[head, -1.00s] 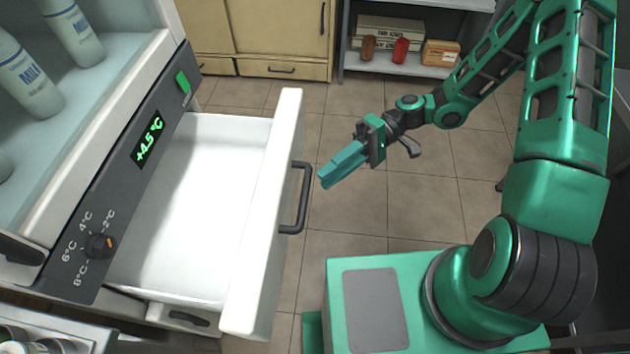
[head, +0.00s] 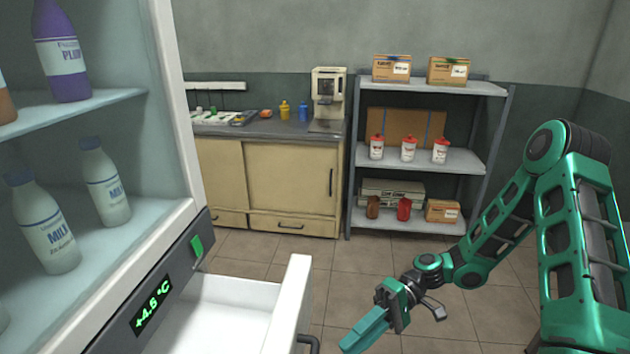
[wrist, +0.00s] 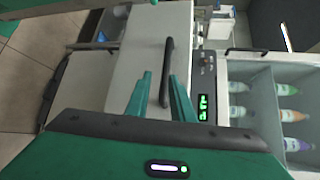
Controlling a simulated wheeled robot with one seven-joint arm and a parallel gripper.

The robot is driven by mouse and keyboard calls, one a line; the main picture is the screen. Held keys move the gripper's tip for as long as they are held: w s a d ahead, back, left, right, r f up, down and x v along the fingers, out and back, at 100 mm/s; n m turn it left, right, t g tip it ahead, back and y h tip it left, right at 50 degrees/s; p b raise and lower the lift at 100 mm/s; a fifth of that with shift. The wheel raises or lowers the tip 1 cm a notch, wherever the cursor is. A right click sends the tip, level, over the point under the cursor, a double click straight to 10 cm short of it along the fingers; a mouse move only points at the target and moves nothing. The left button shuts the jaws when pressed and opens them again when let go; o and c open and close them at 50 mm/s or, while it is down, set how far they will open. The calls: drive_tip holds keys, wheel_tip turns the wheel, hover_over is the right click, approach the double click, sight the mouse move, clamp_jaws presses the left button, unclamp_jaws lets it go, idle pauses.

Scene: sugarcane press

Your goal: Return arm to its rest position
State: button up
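My gripper (head: 350,345) shows at the lower middle of the head view, at the end of my green arm, which bends down from the right. Its teal fingers point to the lower left, toward the open drawer (head: 230,315). In the wrist view my gripper (wrist: 160,78) has a gap between its two fingers, and nothing is held there. The black drawer handle (wrist: 167,60) shows beyond the fingertips and looks apart from them. In the head view only part of the handle (head: 312,343) shows at the bottom edge.
The fridge panel (head: 150,305) reads +4.5 °C, with milk bottles (head: 105,182) on shelves above. A cabinet (head: 290,180) and a metal shelf rack (head: 420,160) stand at the back wall. Tiled floor (head: 345,260) between them and my arm is clear.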

drive_tip(key=s+d+r+m+t+h, duration=0.1)
drive_tip(key=d+r+m+t+h, duration=0.2)
drive_tip(key=d, duration=0.6)
drive_tip(key=s+d+r+m+t+h, duration=0.1)
drive_tip(key=d+r+m+t+h, duration=0.1)
drive_tip(key=d+h, duration=0.6)
drive_tip(key=s+d+r+m+t+h, duration=0.1)
drive_tip(key=s+d+r+m+t, duration=0.3)
drive_tip(key=s+d+r, duration=0.7)
drive_tip(key=d+m, duration=0.2)
drive_tip(key=d, duration=0.1)
drive_tip(key=shift+d+r+m, duration=0.15)
drive_tip(key=shift+r+m, duration=0.1)
drive_tip(key=shift+m, duration=0.05)
drive_tip(key=shift+f, duration=0.1)
